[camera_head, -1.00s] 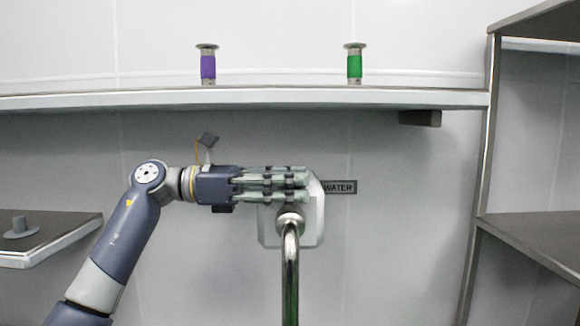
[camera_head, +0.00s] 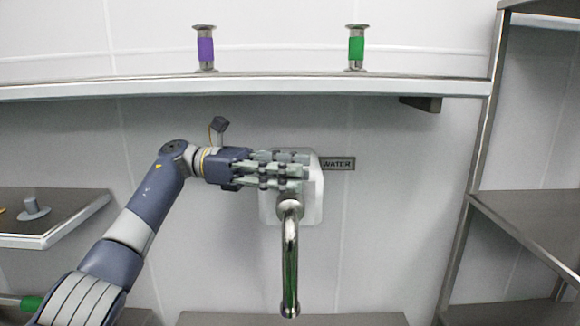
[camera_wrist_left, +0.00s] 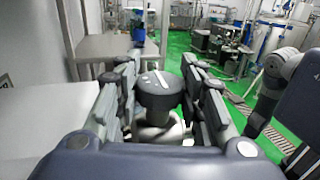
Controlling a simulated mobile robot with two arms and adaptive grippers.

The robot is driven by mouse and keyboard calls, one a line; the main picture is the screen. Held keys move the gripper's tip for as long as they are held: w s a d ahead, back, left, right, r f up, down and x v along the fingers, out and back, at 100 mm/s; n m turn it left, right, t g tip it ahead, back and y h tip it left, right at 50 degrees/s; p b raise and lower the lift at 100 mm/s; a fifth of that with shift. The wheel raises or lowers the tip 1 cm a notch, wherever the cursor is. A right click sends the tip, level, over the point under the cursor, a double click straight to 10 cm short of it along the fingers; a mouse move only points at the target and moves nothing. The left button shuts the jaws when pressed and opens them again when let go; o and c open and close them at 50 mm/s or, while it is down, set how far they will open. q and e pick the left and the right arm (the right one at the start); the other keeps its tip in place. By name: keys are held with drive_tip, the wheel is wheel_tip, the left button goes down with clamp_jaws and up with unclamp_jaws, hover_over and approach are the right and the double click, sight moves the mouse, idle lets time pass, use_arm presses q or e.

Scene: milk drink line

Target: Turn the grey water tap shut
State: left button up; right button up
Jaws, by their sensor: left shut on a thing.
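The water tap has a pale wall plate (camera_head: 312,205) and a shiny curved spout (camera_head: 290,260) hanging down in the head view, beside a sign that reads "WATER" (camera_head: 338,163). My left gripper (camera_head: 295,171) reaches in from the left and covers the upper part of the plate, hiding the tap's knob there. In the left wrist view a dark grey round knob (camera_wrist_left: 158,90) with light marks on top sits between the fingers of my left gripper (camera_wrist_left: 160,98), which is shut on it. My right gripper is in neither view.
A shelf (camera_head: 280,88) runs above the tap, bearing a purple-banded cylinder (camera_head: 205,48) and a green-banded one (camera_head: 356,47). A rack (camera_head: 530,222) stands at the right. A small shelf (camera_head: 70,220) with a grey knobbed piece is at the left.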

use_arm(q)
drive_tip(key=shift+r, duration=0.15)
drive_tip(key=o, duration=1.1)
drive_tip(key=shift+a, duration=0.1)
drive_tip(key=shift+v, duration=3.6)
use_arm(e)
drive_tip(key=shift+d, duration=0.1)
use_arm(q)
drive_tip(key=shift+a, duration=0.1)
